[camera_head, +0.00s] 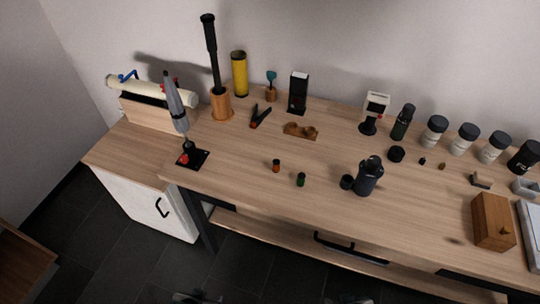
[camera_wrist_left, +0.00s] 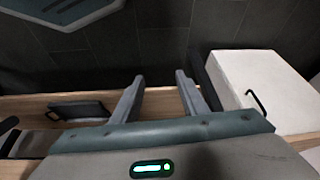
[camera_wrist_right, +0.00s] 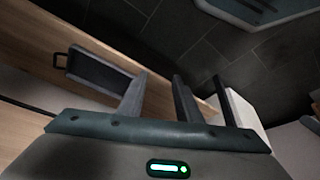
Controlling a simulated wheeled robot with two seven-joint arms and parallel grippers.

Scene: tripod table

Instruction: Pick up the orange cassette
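A small orange-red cylinder (camera_head: 276,166), which looks like the orange cassette, stands on the wooden workbench (camera_head: 240,165) left of centre, near its front edge. A similar dark green cylinder (camera_head: 301,180) stands just to its right. My left gripper (camera_wrist_left: 159,76) is open and empty in the left wrist view, with dark floor and the bench's lower part beyond it. My right gripper (camera_wrist_right: 160,77) is open and empty in the right wrist view. Both are well away from the cylinders, which neither wrist view shows. In the head view, only small grey bits show at the bottom edge.
Pliers (camera_head: 260,117) and a wooden block (camera_head: 300,131) lie behind. A wooden box (camera_head: 492,222) sits far right. The bench around the cylinders is clear.

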